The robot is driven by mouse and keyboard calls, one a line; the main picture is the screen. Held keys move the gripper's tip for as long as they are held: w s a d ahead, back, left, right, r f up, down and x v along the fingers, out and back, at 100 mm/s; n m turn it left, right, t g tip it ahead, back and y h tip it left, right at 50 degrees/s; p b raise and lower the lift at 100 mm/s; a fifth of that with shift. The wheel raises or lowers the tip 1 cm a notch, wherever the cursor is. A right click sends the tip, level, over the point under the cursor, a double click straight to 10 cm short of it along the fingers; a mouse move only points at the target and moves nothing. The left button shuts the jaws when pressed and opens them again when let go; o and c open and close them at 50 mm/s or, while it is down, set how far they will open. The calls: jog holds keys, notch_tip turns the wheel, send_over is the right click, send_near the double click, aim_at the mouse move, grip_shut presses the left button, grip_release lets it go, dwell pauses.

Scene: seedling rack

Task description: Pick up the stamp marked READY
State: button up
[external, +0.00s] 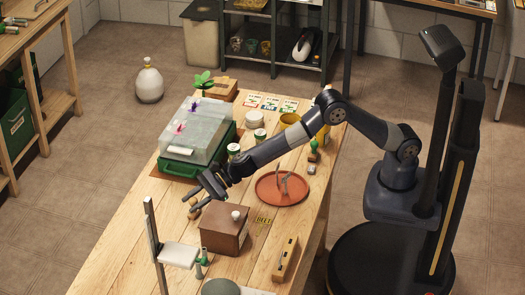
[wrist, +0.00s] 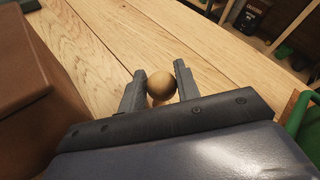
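A stamp with a round wooden knob (wrist: 161,85) stands on the bench in the wrist view. The knob is between the two fingers of my gripper (wrist: 160,80), with little or no gap on either side. No marking on this stamp shows, as its lower part is hidden. In the external view my gripper (external: 195,204) is low over the bench, left of a brown wooden box (external: 222,236), with its fingers apart. Another stamp-like object with a green top (external: 313,150) stands at the right of the bench.
The brown box (wrist: 22,75) is close on the left in the wrist view. A clear-lidded green tray (external: 196,135) stands behind my gripper. An orange-red dish (external: 280,198) is to the right. A metal stand (external: 178,255) is in front. Bare planks lie left of my gripper.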

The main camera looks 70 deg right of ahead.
jog(key=c, duration=0.5)
